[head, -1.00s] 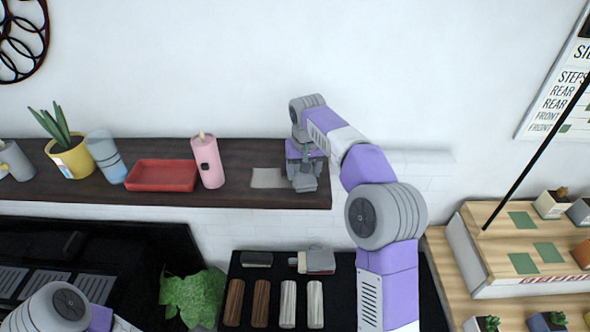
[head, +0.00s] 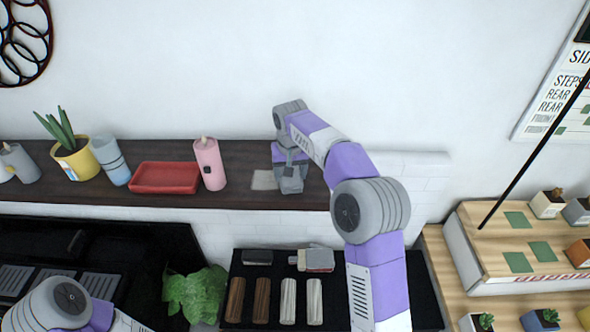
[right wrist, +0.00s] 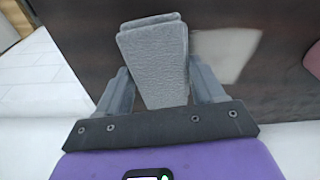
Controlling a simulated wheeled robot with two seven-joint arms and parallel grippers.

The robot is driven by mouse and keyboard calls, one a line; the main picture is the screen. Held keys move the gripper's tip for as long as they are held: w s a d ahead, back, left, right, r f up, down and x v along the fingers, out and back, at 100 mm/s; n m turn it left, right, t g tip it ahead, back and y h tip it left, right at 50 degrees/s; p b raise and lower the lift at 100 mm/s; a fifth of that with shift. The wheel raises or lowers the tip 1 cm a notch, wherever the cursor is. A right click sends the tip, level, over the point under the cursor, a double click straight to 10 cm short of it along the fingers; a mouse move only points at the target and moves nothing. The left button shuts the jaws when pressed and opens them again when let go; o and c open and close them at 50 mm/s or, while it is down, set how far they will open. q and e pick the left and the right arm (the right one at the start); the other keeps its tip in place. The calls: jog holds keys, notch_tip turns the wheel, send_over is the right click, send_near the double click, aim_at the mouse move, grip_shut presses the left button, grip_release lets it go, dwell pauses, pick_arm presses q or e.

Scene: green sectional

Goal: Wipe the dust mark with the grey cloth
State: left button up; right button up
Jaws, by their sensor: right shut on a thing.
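The dust mark is a pale grey patch (head: 263,180) on the dark wooden shelf. It also shows in the right wrist view (right wrist: 228,50), just to the right of the cloth. My right gripper (head: 289,180) is low over the shelf, at the right side of the mark in the head view. It is shut on the grey cloth (right wrist: 153,60), a folded, textured pad between its fingers. I cannot tell whether the cloth touches the shelf. My left arm shows at the bottom left of the head view, but its gripper is out of view.
A pink candle (head: 209,165) stands left of the mark, then a red tray (head: 165,178), a blue-grey cup (head: 111,160) and a yellow plant pot (head: 78,160). The shelf (head: 315,192) ends just right of my gripper. A white wall rises behind.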

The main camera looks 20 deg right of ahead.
aim_at(254, 179)
jog(key=shift+w+a+p, duration=0.25)
jog(key=shift+a+p, duration=0.2)
jog(key=shift+a, duration=0.25)
jog(key=shift+w+a+p, duration=0.25)
jog(key=shift+a+p, duration=0.05)
jog(key=shift+a, duration=0.2)
jog(key=shift+w+a+p, duration=0.2)
jog(key=shift+a+p, duration=0.1)
jog(key=shift+a, duration=0.2)
jog(key=shift+w+a+p, duration=0.1)
jog(key=shift+a+p, duration=0.2)
jog(key=shift+p, duration=0.1)
jog(key=shift+w+a+p, duration=0.3)
jog(key=shift+a+p, duration=0.25)
jog(key=shift+a, duration=0.2)
jog(key=shift+w+a, duration=0.3)
jog(key=shift+a, duration=0.3)
jog(key=shift+w+a, duration=0.4)
jog(key=shift+a, duration=0.5)
jog(key=shift+w+a, duration=0.35)
jog(key=shift+a, duration=0.5)
jog(key=shift+d, duration=0.15)
